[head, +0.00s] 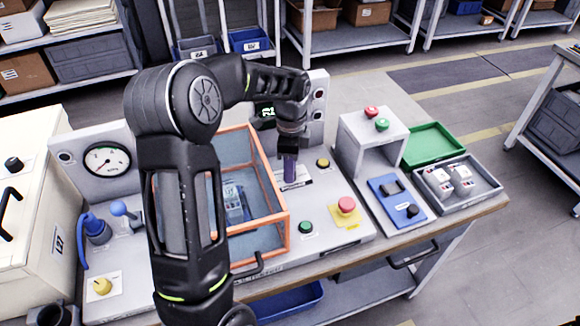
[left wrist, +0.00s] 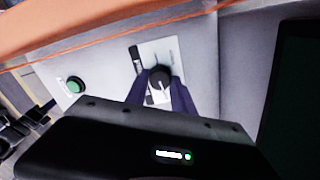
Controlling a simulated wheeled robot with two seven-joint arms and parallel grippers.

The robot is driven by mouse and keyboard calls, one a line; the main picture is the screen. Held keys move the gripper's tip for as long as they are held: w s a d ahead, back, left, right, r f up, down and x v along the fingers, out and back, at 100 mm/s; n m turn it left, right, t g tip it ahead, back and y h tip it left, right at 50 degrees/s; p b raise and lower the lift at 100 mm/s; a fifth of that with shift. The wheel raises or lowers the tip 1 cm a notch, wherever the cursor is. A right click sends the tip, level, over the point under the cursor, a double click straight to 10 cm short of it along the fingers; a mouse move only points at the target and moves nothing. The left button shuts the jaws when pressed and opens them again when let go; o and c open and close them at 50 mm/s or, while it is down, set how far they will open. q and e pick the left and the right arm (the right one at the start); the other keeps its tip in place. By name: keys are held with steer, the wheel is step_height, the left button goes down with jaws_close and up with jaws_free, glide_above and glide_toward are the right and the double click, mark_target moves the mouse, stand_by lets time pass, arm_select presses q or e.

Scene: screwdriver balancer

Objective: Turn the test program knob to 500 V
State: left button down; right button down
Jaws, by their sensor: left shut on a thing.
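The test program knob (left wrist: 160,78) is a black round knob with a white pointer mark, on a pale label plate (left wrist: 148,60) in the left wrist view. My left gripper (left wrist: 160,90) has its two dark blue fingers on either side of the knob and is shut on it. In the head view my left gripper (head: 290,172) points down at the panel between the orange-framed box and the yellow button. There it hides the knob, and part of the label plate (head: 303,178) shows. The label print is too small to read. My right gripper is not in view.
An orange-framed clear guard box (head: 288,222) stands close left of the gripper. A green button (head: 306,227), a red mushroom button (head: 346,204) and a yellow button (head: 322,163) rise from the panel. A display (head: 266,112) is behind, partly hidden by my arm.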

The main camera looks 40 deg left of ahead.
arm_select(q)
steer(key=shift+m, duration=0.7)
steer(key=c, duration=1.1)
jaws_free()
steer(key=shift+r, duration=0.1)
steer(key=shift+w+r, duration=0.2)
steer(key=shift+r, duration=3.65)
